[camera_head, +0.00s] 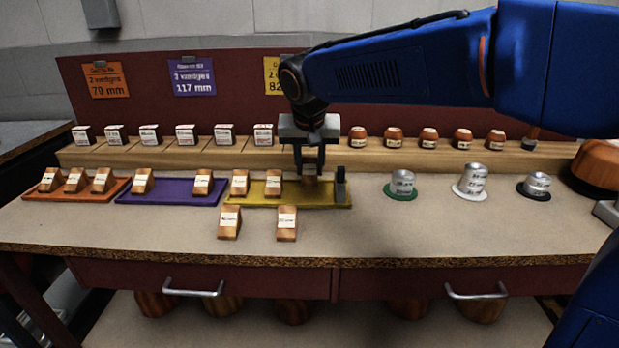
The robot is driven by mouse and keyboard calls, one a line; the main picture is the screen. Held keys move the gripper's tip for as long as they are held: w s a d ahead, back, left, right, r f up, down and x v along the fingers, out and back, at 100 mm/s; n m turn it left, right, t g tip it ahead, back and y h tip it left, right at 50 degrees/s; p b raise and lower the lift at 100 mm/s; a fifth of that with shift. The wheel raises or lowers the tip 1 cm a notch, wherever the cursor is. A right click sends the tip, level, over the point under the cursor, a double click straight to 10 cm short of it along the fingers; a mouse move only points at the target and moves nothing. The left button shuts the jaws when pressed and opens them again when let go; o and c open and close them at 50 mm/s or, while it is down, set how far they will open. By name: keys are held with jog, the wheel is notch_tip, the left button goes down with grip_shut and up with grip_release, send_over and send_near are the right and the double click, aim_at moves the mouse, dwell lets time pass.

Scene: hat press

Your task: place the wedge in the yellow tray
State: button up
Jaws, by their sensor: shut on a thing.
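The yellow tray (322,195) lies flat in the middle of the bench. Two wooden wedges with white labels, one (240,182) and another (273,183), sit at its left and middle. My gripper (309,173) points down over the right part of the tray. It is shut on a wooden wedge (311,171), mostly hidden by the fingers. I cannot tell whether this wedge touches the tray. Two more wedges, one (230,222) and another (287,223), stand on the bench in front of the tray.
A dark upright piece (341,185) stands at the tray's right end. The purple tray (172,195) and orange tray (117,187) hold wedges on the left. A wooden shelf (335,158) with blocks runs behind. Several metallic hat-shaped pieces (402,184) stand right. The front bench is mostly clear.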

aim_at(309, 177)
jog(key=shift+f, duration=1.65)
jog(key=shift+f, duration=0.15)
jog(key=o, duration=1.1)
jog(key=shift+c, duration=0.2)
jog(key=v, duration=1.2)
jog(key=shift+s, duration=0.15)
